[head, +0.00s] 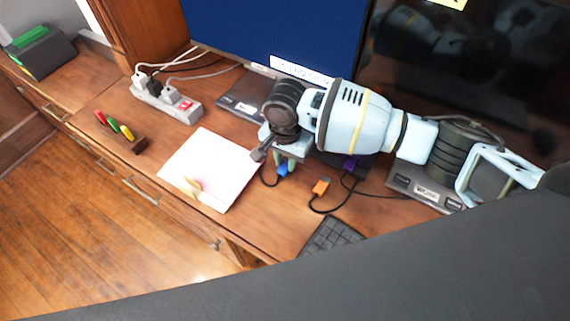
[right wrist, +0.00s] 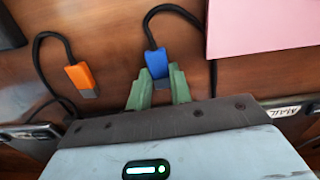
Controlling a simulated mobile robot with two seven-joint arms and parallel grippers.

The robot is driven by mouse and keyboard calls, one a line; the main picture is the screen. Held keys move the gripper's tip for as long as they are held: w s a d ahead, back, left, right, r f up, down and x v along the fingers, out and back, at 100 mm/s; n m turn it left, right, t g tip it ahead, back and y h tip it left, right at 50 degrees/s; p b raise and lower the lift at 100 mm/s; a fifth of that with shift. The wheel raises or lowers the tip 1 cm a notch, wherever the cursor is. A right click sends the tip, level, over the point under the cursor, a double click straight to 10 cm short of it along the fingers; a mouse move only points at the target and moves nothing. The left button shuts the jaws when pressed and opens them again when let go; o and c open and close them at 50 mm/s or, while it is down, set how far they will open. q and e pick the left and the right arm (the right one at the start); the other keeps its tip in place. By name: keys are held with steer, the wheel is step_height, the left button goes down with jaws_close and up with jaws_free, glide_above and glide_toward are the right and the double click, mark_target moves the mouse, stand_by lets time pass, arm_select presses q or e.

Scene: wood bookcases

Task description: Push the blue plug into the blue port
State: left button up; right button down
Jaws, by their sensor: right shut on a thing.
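The blue plug (head: 283,170) is on a black cable above the wooden desk, just right of the white sheet. My right gripper (head: 288,160) points down at it and is shut on it. In the right wrist view the blue plug (right wrist: 156,62) sits at the tips of the green fingers of my right gripper (right wrist: 159,90), its grey end between them. I cannot make out the blue port in either view. My left gripper is not in view.
An orange plug (head: 321,187) on a black cable lies to the right. A keyboard (head: 333,236) is near the front. The white sheet (head: 207,165), a power strip (head: 168,102), a pen holder (head: 124,137) and monitors (head: 285,30) stand around. A dark device with a label (head: 425,187) is at right.

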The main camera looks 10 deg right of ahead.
mark_target(285, 164)
steer(key=shift+r, duration=0.1)
